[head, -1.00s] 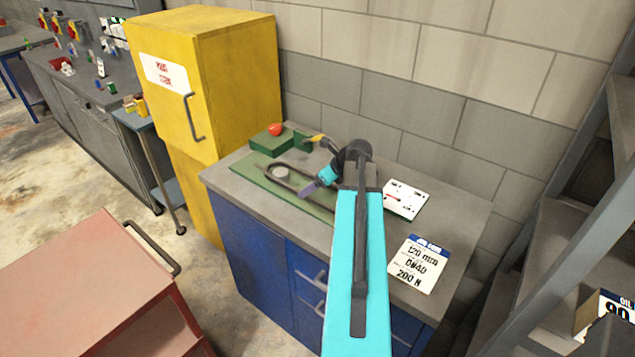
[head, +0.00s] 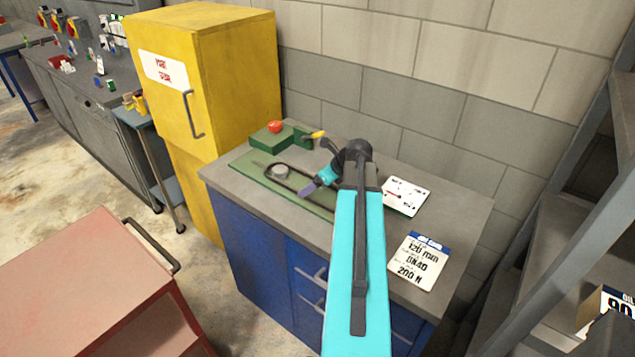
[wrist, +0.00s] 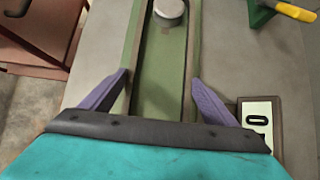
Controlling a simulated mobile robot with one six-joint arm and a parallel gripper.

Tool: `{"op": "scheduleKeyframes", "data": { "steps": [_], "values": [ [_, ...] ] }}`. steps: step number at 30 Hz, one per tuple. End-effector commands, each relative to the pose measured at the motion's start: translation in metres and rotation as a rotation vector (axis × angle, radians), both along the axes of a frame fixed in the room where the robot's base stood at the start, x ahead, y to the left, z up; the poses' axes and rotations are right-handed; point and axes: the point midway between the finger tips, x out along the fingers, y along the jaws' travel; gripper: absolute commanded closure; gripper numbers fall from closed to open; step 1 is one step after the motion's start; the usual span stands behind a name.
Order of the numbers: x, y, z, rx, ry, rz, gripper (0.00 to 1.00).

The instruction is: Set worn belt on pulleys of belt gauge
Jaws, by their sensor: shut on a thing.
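The worn belt (head: 297,172) is a dark loop over the green bed of the belt gauge (head: 245,162). Its far end lies around a pale round pulley (head: 281,171); I cannot tell whether it is seated there. In the wrist view the pulley (wrist: 170,8) is at the top, with the strands of the belt (wrist: 193,55) running down both sides towards me. My gripper (head: 311,188) is shut on the belt, its purple fingers outside the two strands. In the wrist view my gripper (wrist: 163,78) hides the belt's near end. The second pulley is not visible.
A green block with a red knob (head: 275,127) and a yellow-tipped lever (head: 318,134) stand at the gauge's back. A white dial card (head: 405,195) and a printed card (head: 419,262) lie right of my arm. A yellow cabinet (head: 225,80) stands close on the left.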

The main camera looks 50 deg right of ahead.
Motion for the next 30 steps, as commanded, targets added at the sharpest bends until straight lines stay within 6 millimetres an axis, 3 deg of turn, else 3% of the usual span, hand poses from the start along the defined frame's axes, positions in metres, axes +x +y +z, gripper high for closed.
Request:
{"op": "scheduleKeyframes", "data": {
  "steps": [16, 17, 20, 30],
  "values": [
    [0.0000, -0.0001, -0.0074, 0.000, -0.001, 0.000, 0.48],
    [0.0000, -0.0001, -0.0074, 0.000, -0.001, 0.000, 0.17],
    [0.0000, -0.0001, -0.0070, 0.000, -0.001, 0.000, 0.00],
    [-0.0012, -0.0004, -0.0063, -0.001, 0.000, -0.001, 0.00]
  ]
}}
